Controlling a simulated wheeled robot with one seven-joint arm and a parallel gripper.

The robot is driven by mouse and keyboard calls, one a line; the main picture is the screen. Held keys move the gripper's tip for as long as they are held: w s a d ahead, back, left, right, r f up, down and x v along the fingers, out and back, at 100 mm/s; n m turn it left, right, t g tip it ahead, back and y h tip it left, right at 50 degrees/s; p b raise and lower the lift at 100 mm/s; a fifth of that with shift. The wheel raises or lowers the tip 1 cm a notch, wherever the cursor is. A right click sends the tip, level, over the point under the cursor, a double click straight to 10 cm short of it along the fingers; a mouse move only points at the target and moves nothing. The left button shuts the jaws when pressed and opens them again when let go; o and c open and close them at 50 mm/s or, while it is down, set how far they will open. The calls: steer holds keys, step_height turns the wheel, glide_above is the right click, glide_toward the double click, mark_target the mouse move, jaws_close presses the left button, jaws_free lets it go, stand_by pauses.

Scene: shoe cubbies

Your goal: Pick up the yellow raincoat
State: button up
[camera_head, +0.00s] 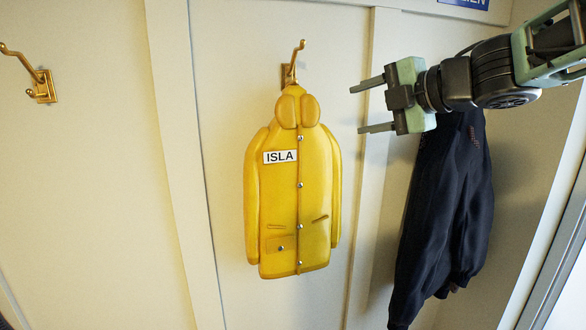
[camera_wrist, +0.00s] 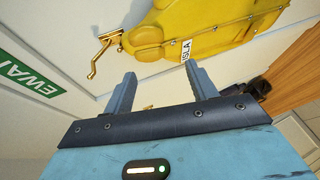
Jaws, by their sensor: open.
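The yellow raincoat (camera_head: 315,205) hangs upright on a brass hook (camera_head: 291,74) in the middle of the head view. It has silver buttons and a white "ISLA" name tag (camera_head: 280,157). My gripper (camera_head: 364,107) is open and empty, to the right of the coat's top and apart from it. In the wrist view, the raincoat (camera_wrist: 225,35) lies across the top, beyond the open fingers of my gripper (camera_wrist: 162,90). The hook (camera_wrist: 103,52) shows to the left of the coat there.
A dark navy garment (camera_head: 445,215) hangs to the right, below my arm. An empty brass hook (camera_head: 42,84) is on the left wall panel. A green and white sign (camera_wrist: 30,68) shows at the wrist view's left.

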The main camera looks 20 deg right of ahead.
step_height(320, 180, up, 3)
steer(key=d+n, duration=0.1)
steer(key=b, duration=0.8)
glide_toward(304, 112)
steer(key=w+f, duration=0.1)
steer(key=w, duration=0.1)
steer(key=shift+n+g+y, duration=0.3)
steer(key=shift+n, duration=0.1)
steer(key=shift+b+x, duration=1.5)
steer(key=shift+x, duration=1.45)
steer(key=shift+a+r, duration=0.15)
steer(key=shift+s, duration=0.1)
jaws_close()
steer(key=shift+r, duration=0.15)
